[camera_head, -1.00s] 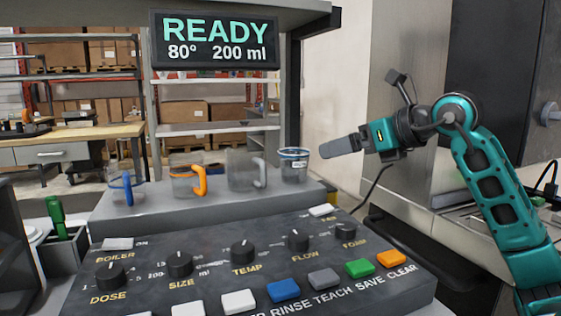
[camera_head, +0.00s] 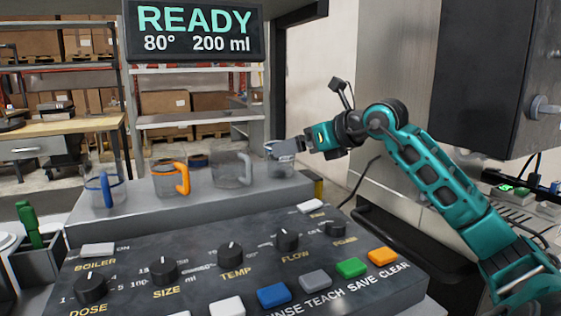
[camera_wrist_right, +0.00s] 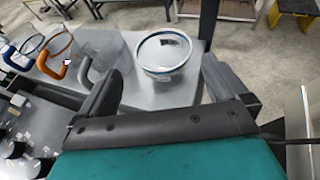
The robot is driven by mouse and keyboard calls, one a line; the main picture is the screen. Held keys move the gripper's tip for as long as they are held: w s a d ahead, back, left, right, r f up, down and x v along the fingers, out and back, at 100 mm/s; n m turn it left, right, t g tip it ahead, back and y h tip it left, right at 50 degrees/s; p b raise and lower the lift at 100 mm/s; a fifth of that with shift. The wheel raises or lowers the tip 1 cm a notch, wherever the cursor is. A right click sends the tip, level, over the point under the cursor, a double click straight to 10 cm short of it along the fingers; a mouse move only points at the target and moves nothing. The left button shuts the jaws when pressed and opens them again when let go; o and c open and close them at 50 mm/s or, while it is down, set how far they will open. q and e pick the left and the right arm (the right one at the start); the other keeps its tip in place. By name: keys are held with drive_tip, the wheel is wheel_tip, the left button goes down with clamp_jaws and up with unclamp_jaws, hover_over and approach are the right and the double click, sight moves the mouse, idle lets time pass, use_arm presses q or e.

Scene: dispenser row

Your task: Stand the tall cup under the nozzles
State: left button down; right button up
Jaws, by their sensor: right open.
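A clear cup with a dark blue rim and no visible handle (camera_head: 280,169) stands at the right end of the grey shelf. To its left stand a clear cup with a grey handle (camera_head: 230,168), one with an orange handle (camera_head: 165,180) and one with a blue handle (camera_head: 103,190). I cannot tell for sure which is the tall cup. My right gripper (camera_head: 287,147) is at the handleless cup and partly hides it. In the right wrist view, the right gripper (camera_wrist_right: 165,92) is open, with the handleless cup (camera_wrist_right: 165,55) just ahead between its fingers. No nozzles show. My left gripper is out of view.
A dark control panel (camera_head: 200,262) with knobs and coloured buttons lies in front of the shelf. A display reading READY (camera_head: 195,32) hangs above. A green-handled item (camera_head: 30,226) stands in a bin at the left. A steel cabinet (camera_head: 395,100) is at the right.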

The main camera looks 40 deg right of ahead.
sight(287, 175)
drive_tip(key=x, duration=0.2)
drive_tip(key=p+x, duration=0.1)
drive_tip(key=x, duration=0.1)
drive_tip(key=shift+w+d+r, duration=0.2)
drive_tip(key=shift+w+d, duration=0.05)
drive_tip(key=shift+w+f, duration=0.25)
drive_tip(key=shift+w, duration=0.1)
drive_tip(key=shift+c, duration=0.5)
drive_tip(key=c, duration=1)
wheel_tip(287, 175, up, 10)
drive_tip(key=p, duration=0.3)
drive_tip(key=shift+p, duration=0.4)
drive_tip(key=shift+c, duration=0.2)
